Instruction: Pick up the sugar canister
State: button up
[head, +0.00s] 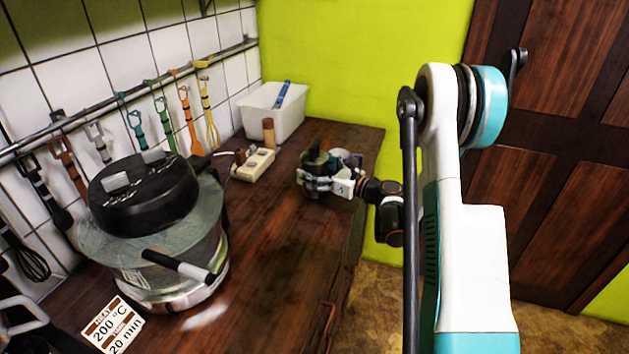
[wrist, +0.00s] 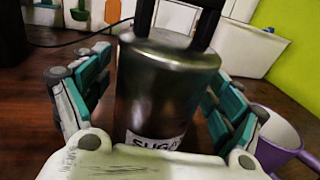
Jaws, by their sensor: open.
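The sugar canister (wrist: 165,95) is a dark shiny metal cylinder with a white label, partly cut off, reading "SUGA". It stands between the two teal-and-grey fingers of my gripper (wrist: 153,100) in the wrist view. The fingers are open, one on each side, and I cannot tell whether either touches it. The palm hides the canister's lower part. In the head view, my gripper (head: 333,183) is at the counter's right side, around the dark canister (head: 317,157), which is partly hidden by the fingers.
A purple cup (wrist: 278,140) stands close to the right finger. Behind are a power strip (head: 254,164), a brown cylinder (head: 268,132) and a white bin (head: 272,112). A large cooker pot (head: 155,255) fills the counter's left. The wooden counter (head: 275,245) is clear in front.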

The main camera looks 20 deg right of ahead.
jog(key=c, duration=1.5)
jog(key=shift+r, duration=0.1)
